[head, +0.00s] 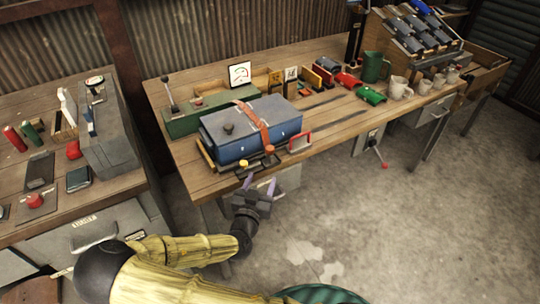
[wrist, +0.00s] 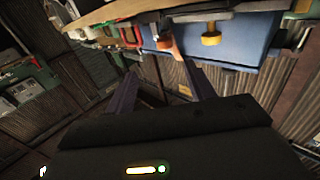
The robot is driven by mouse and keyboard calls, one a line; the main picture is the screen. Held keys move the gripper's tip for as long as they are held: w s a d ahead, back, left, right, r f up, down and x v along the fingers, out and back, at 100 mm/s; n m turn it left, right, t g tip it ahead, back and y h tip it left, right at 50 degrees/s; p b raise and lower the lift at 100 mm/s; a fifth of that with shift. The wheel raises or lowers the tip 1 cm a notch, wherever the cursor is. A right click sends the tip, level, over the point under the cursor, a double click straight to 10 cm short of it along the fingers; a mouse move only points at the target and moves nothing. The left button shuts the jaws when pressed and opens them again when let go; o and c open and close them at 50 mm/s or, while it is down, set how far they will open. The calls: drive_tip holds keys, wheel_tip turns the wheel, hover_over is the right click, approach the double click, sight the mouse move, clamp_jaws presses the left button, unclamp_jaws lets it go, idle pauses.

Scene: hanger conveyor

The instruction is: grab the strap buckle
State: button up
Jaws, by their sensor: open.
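A blue box with a grey lid (head: 215,130) stands on the wooden workbench. An orange-brown strap (head: 257,121) runs over its lid and down its front face. The buckle is too small to make out clearly; a small dark and light part shows near the strap's lower front end (head: 268,148). In the wrist view the blue box (wrist: 245,35) is at the top, with the orange strap end (wrist: 176,52) left of a yellow knob. My gripper (head: 259,184) is open and empty, in front of and below the bench's front edge, apart from the strap.
Mugs (head: 400,87) and a green container (head: 372,67) stand further right.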

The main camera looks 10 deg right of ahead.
approach(269, 154)
drive_tip(key=x, duration=0.4)
drive_tip(key=shift+s+d+r, duration=0.1)
drive_tip(key=shift+s+d, duration=0.05)
drive_tip(key=shift+d, duration=0.15)
drive_tip(key=shift+a+f+p+x, duration=0.1)
drive_tip(key=shift+a+p+x, duration=0.1)
drive_tip(key=shift+x, duration=1.1)
drive_tip(key=shift+a+f+p+x, duration=0.1)
drive_tip(key=shift+a+p+x, duration=0.05)
drive_tip(key=shift+x, duration=1.15)
drive_tip(key=c, duration=1.1)
drive_tip(key=shift+r, duration=0.15)
drive_tip(key=shift+c, duration=0.2)
